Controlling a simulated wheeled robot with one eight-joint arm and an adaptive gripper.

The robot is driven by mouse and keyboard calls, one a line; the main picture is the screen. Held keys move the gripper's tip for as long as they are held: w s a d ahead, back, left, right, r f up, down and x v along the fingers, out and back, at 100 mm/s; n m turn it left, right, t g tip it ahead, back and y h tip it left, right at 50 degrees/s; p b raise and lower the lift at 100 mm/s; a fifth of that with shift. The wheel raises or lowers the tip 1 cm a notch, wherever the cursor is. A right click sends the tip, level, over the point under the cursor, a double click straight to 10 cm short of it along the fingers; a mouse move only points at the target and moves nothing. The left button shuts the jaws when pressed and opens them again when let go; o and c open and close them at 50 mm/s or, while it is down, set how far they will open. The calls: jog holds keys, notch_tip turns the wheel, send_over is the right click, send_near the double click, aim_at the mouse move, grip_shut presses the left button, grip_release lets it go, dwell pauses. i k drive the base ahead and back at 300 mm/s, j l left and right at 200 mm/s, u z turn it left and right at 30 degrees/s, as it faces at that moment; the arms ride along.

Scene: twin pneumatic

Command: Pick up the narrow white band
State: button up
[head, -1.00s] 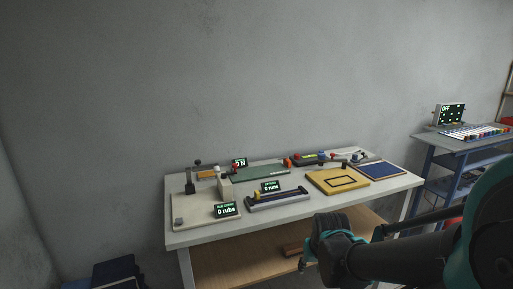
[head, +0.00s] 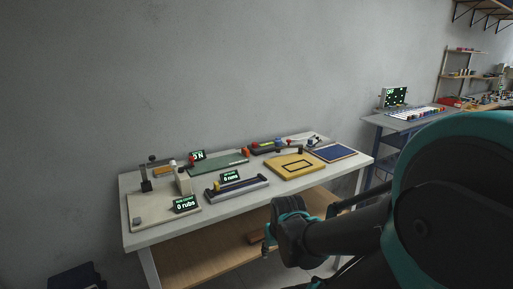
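I cannot pick out the narrow white band for certain in the head view. A small pale, curved thing (head: 314,138) lies at the back right of the white-topped workbench (head: 215,219), too small to identify. My gripper (head: 267,241) is in front of the bench's front edge, lower than its top and apart from everything on it. My own arm hides much of the gripper, and its fingers are too small and dark to read.
The bench holds a yellow board (head: 294,174), a blue panel (head: 333,153), a green mat (head: 219,161) and small fixtures with displays. A wooden shelf (head: 205,271) is below. A blue-framed table (head: 412,123) stands to the right, with shelving (head: 470,75) beyond.

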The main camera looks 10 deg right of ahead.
aim_at(312, 136)
jog(key=i+l, duration=0.1)
jog(key=l, duration=0.65)
jog(key=i+l, duration=0.15)
jog(key=l, duration=0.25)
jog(key=i+l+z, duration=0.1)
jog(key=l, duration=0.3)
